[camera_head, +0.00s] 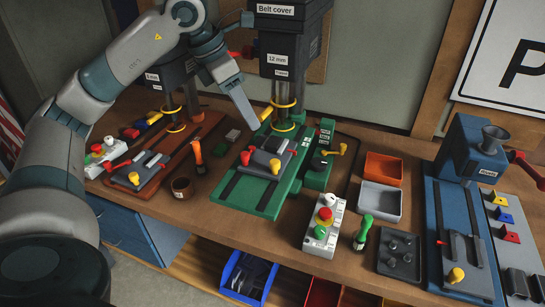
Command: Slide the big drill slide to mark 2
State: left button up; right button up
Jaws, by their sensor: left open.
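The big drill (290,45) stands at the centre back, with a black head labelled "Belt cover" and "12 mm" over a green base (240,192). A grey slide or vise (266,164) with red levers and a yellow knob sits on this base. A green side block (319,170) with small labels and a yellow crank (334,150) is at its right; the marks are too small to read. My right gripper is not in view.
A smaller drill (172,72) on a brown base stands at left. A white button box (324,226), a green-handled tool (363,231), orange and grey trays (380,200) and a blue machine (470,150) stand right.

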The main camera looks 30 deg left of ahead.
aim_at(274, 161)
pick_arm(q)
jog(key=p+x, duration=0.5)
jog(key=x, duration=1)
jog(key=shift+w+d+f, duration=0.1)
jog(key=shift+d, duration=0.05)
jog(key=shift+p+x, duration=0.3)
jog(key=shift+x, duration=0.5)
